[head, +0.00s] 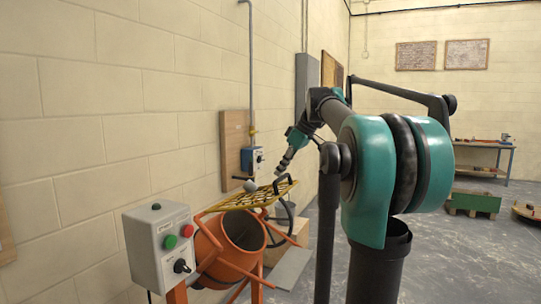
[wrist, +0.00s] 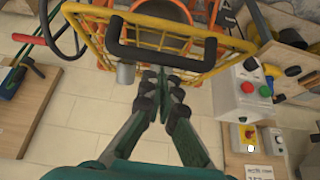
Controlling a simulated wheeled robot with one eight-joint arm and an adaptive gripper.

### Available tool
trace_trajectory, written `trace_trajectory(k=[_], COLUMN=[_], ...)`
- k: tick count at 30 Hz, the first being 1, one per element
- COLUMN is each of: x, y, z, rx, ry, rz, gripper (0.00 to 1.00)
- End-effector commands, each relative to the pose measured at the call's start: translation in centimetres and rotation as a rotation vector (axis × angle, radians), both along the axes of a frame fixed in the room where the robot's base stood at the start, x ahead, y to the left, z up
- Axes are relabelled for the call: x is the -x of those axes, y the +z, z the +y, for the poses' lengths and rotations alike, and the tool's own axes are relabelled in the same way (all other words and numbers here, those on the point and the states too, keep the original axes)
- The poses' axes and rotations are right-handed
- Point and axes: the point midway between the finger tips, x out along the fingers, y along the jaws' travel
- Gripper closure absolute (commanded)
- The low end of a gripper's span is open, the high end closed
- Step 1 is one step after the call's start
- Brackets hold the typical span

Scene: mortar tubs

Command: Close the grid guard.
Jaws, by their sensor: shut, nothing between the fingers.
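The yellow grid guard (head: 246,198) is raised, standing tilted above the mouth of the orange mixer drum (head: 226,258), with a gap between them. It fills the top of the wrist view as yellow bars (wrist: 190,42). Its black handle (head: 281,186) is on the edge nearest my gripper and spans the wrist view (wrist: 165,55). My gripper (head: 281,170) is just above the handle in the head view. In the wrist view my gripper (wrist: 161,80) is shut and empty, its fingertips close to the handle; I cannot tell whether they touch.
A grey control box (head: 160,248) with green and red buttons and a black knob stands left of the drum. A blue switch box (head: 252,160) hangs on the wall board behind. A dark handwheel (head: 280,222) is beside the drum. Open floor (head: 460,250) lies at right.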

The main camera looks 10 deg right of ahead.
Motion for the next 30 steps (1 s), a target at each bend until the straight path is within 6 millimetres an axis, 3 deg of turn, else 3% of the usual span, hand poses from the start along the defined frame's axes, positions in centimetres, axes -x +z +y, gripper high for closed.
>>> trace_trajectory(k=[3, 13, 30], x=[0.9, 2.3, 2.6], y=[-2.5, -8.9, -18.7], z=[-1.4, -3.3, -3.6], rx=[-0.077, -0.274, -0.559], ry=[-0.007, -0.004, 0.000], rz=[-0.057, -0.201, -0.408], gripper=[1.00, 1.00, 1.00])
